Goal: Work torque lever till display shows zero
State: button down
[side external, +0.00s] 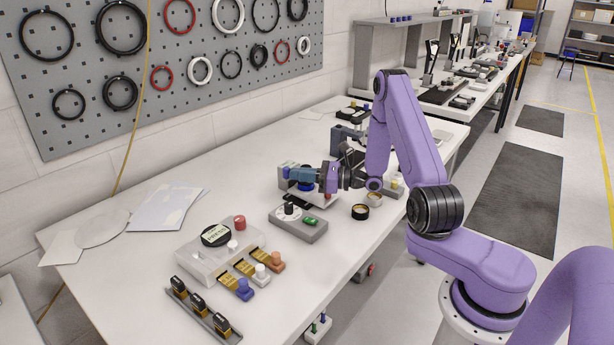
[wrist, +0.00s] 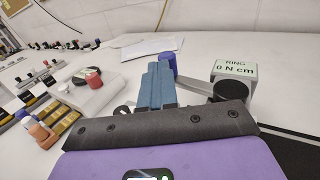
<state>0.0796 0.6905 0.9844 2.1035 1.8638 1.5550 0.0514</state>
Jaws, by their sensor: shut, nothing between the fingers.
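The display (wrist: 236,68) is a pale box in the wrist view, reading "RING 0 N cm". In front of it is a dark round hub (wrist: 230,91), with a grey lever arm (wrist: 193,86) running left from it. A purple-blue knob (wrist: 168,65) stands near the lever's left end, just beyond my fingertips. My gripper (wrist: 160,72) is shut and empty, its blue fingers close to the knob; I cannot tell whether they touch. In the side external view my gripper (side external: 290,172) is at the fixture and hides part of it.
A grey box with a black knob and green button (side external: 298,222) stands in front of the fixture.

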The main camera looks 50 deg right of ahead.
jog(key=s+a+v, duration=0.2)
jog(key=a+v, duration=0.1)
jog(key=v, duration=1)
jog(key=s+a+r+n+g+y, duration=0.2)
jog(key=a+n+g+y, duration=0.1)
jog(key=a+n+g, duration=0.45)
jog(key=s+a+r+n+g+y, duration=0.2)
jog(key=s+a+n+g+y, duration=0.1)
jog(key=a+n+g, duration=0.45)
jog(key=s+a+r+n+h, duration=0.2)
jog(key=s+n+h, duration=0.5)
jog(key=n, duration=0.7)
jog(key=s+a+r+n+h, duration=0.2)
jog(key=s+a+n+h, duration=0.1)
jog(key=s+n+h, duration=0.4)
jog(key=s+n, duration=0.3)
jog(key=n, duration=0.3)
jog(key=shift+a+n+g, duration=0.3)
jog(key=shift+a+n, duration=0.1)
jog(key=shift+s, duration=0.1)
